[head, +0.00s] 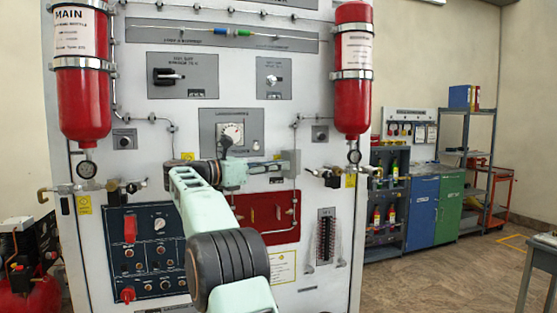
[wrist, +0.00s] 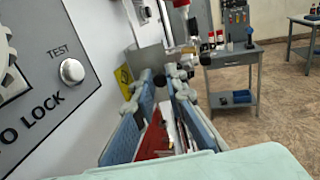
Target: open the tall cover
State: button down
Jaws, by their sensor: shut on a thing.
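My gripper (head: 268,167) reaches to the right in front of the white panel, its fingers against a grey box-like piece (head: 291,161). That piece looks like the tall cover, but I cannot tell for sure. In the wrist view my gripper (wrist: 160,88) has its blue-padded fingers on either side of a narrow gap. A grey plate (wrist: 149,58), probably the same piece, stands at the fingertips. The grip point itself is mostly hidden by the fingers. A tall red switch guard (head: 130,228) stands upright on the dark panel at the lower left, apart from my gripper.
A red recessed panel (head: 262,219) with a thin pipe lies below my gripper. Red cylinders (head: 82,75) and (head: 353,70) flank the board. Open floor (head: 430,265) lies to the right.

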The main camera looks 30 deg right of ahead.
dwell(0.4)
jog(key=c, duration=1.9)
grip_release()
jog(key=shift+c, duration=0.2)
jog(key=a, duration=0.7)
jog(key=shift+a, duration=0.25)
